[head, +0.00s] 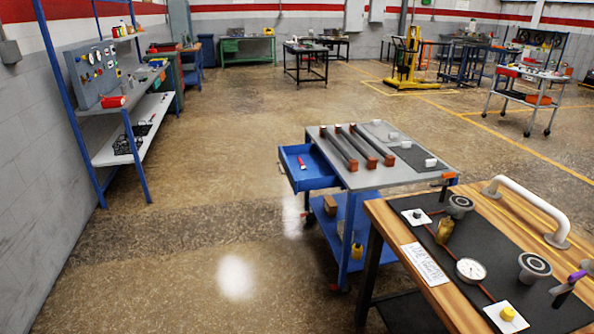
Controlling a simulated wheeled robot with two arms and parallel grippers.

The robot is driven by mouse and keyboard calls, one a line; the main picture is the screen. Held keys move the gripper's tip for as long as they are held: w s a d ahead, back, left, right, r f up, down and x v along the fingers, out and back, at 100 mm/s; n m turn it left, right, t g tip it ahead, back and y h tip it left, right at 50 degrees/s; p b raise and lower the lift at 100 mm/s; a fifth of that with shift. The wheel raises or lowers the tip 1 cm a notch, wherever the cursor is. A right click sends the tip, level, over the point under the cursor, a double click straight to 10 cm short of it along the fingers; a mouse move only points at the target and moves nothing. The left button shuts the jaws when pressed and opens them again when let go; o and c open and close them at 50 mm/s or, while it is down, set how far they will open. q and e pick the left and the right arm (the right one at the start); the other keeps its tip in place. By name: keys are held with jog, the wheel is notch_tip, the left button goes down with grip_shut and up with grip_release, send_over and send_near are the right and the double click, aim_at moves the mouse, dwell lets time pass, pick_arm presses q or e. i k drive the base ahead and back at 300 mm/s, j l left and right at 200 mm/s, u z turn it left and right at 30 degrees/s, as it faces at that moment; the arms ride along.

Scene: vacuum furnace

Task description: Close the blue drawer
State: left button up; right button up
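The blue drawer (318,182) is pulled open. It sticks out from the left side of a blue cart with a grey top (352,178). Its inside shows from above, and a small red item (301,162) lies in it. A grey patch shows on the drawer's left outer face, but I cannot tell whether it is a handle. Neither of my grippers shows in the head view.
A wooden workbench (385,215) with gauges and a white tubular handle (530,208) stands at the front right, close to the cart. Dark bars (357,147) lie on the cart top. A shelf unit (133,132) lines the left wall. The floor left of the drawer is clear.

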aim_at(319, 174)
jog(key=i+j, duration=0.2)
jog(key=i, duration=0.3)
jog(key=i+j, duration=0.2)
jog(key=i, duration=0.35)
jog(key=i+j, duration=0.2)
jog(key=i, duration=0.3)
jog(key=i+j+z, duration=0.1)
jog(key=i, duration=0.4)
jog(key=i+j, duration=0.3)
jog(key=i, duration=0.25)
